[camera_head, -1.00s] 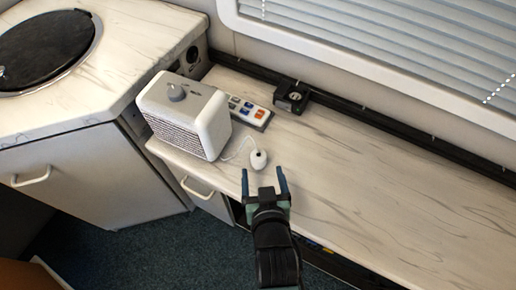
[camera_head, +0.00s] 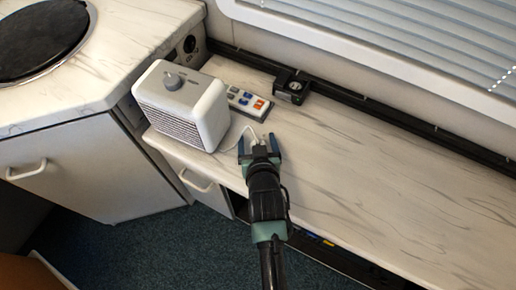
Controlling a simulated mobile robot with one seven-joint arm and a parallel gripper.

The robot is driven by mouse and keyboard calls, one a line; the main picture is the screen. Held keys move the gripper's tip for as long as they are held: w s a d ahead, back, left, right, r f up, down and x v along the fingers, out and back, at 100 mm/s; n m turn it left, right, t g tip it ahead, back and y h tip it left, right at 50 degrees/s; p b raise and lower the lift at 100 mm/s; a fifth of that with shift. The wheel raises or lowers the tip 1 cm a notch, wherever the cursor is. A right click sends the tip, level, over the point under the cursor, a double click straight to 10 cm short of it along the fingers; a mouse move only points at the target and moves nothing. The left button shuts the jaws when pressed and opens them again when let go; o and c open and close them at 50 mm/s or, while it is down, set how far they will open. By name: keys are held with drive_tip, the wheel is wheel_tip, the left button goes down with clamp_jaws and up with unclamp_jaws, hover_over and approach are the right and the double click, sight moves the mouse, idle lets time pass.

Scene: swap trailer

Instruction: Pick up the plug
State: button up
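The white plug (camera_head: 260,140) lies on the marble-look counter, at the end of a white cord that runs from the white heater-like box (camera_head: 187,103). My gripper (camera_head: 259,141) is at the plug, its two blue fingers standing apart on either side of it. The gripper body hides most of the plug. I cannot tell whether the fingers touch it.
A grey remote with coloured buttons (camera_head: 245,103) lies behind the box. A small black device (camera_head: 291,87) sits by the black rail at the wall. The counter (camera_head: 390,180) is clear to the right. A wall socket (camera_head: 190,44) is at the left back.

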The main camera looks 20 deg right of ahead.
clamp_jaws()
idle(0.3)
drive_tip(key=shift+r, duration=0.1)
